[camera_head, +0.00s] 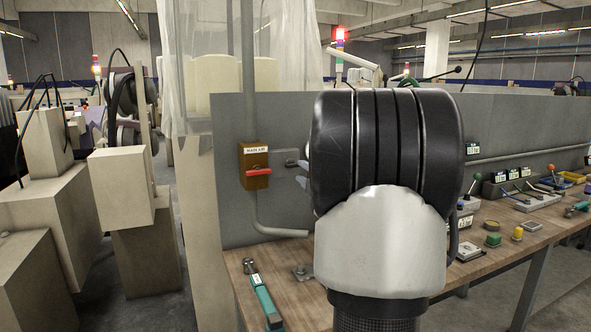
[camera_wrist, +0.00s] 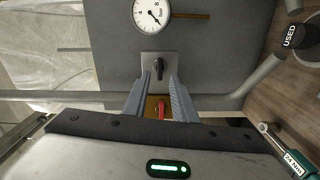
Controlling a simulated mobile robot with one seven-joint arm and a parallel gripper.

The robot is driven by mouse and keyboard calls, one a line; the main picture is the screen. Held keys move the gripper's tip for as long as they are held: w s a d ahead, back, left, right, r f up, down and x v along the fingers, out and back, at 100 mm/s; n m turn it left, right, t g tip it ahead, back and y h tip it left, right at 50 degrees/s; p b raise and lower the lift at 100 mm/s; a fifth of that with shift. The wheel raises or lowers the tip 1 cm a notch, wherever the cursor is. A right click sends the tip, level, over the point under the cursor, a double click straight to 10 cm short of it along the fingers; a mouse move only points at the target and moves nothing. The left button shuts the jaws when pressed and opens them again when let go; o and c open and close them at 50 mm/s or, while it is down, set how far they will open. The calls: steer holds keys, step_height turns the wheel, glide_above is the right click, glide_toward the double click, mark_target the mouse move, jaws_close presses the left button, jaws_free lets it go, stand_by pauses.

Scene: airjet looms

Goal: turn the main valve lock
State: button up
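The main valve lock appears to be the orange-brown box (camera_head: 254,183) labelled "MAIN AIR", with a red handle (camera_head: 258,172) lying across it, on the grey panel left of my arm in the head view. In the wrist view the red handle (camera_wrist: 162,108) and part of the box show between the fingers of my gripper (camera_wrist: 158,84). The fingers are apart with nothing held between them. Whether either finger touches the box is unclear. In the head view my arm hides most of the gripper. A black knob (camera_wrist: 158,68) on a light plate sits just beyond the fingertips in the wrist view.
A grey pipe (camera_head: 248,70) runs to the box and bends below it. A pressure gauge (camera_wrist: 153,14) is on the panel. The wooden bench (camera_head: 330,313) carries a green-handled tool (camera_head: 265,297) and several small items at right. Plastic sheeting (camera_head: 190,60) hangs at left.

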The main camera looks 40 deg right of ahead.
mark_target(294, 166)
steer(key=p+x, duration=0.1)
steer(key=x, duration=0.3)
steer(key=shift+w+r+p, duration=0.15)
steer(key=shift+p, duration=0.25)
steer(key=shift+w+d, duration=0.1)
steer(key=shift+w, duration=0.15)
steer(key=shift+w+f+b, duration=0.1)
steer(key=shift+f+b, duration=0.1)
steer(key=shift+b, duration=0.15)
jaws_close()
